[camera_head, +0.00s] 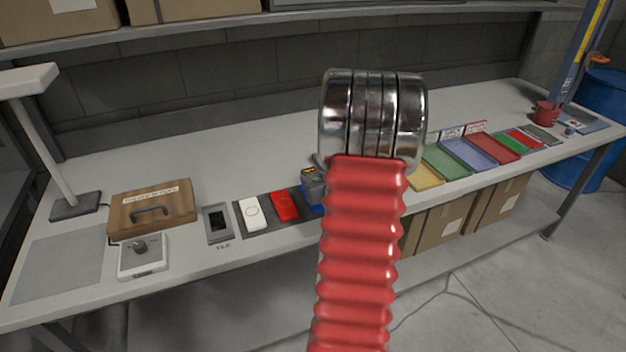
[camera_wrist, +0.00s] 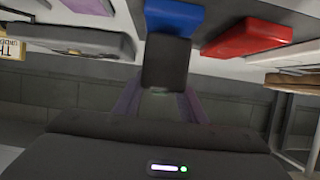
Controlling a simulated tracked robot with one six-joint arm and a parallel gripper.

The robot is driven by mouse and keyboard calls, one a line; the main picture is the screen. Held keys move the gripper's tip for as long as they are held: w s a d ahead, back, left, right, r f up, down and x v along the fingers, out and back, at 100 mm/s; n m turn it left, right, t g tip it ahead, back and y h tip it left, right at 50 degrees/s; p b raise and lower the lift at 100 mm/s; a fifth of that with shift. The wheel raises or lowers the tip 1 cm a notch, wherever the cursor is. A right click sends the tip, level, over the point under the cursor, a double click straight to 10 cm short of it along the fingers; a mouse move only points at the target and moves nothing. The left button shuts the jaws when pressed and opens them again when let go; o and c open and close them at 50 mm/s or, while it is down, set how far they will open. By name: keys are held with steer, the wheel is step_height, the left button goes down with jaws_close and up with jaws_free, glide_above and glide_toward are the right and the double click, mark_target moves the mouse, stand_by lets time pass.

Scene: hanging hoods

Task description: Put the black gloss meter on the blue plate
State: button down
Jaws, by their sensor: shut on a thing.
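In the wrist view my gripper (camera_wrist: 163,90) is shut on a black block (camera_wrist: 165,62), which looks like the black gloss meter. Its purple-grey fingers are on either side of the block. In the head view my red arm and its chrome joint hide most of the gripper; a small dark part with a yellow mark shows just left of the arm, above the row of meters. The blue plate (camera_head: 467,152) is a shallow tray right of the arm, between a green tray and a red tray. Its visible floor looks bare.
A white meter (camera_head: 252,213) and a red meter (camera_head: 284,205) lie on a dark mat. A blue thing (camera_wrist: 172,17) is beyond the held block. A wooden case (camera_head: 152,205) stands left.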

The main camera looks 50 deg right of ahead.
steer(key=shift+f, duration=0.45)
stand_by(0.5)
steer(key=c, duration=1)
jaws_free()
steer(key=shift+f, duration=0.1)
steer(key=shift+c, duration=0.2)
steer(key=v, duration=1.3)
steer(key=shift+s, duration=0.4)
steer(key=shift+a, duration=0.1)
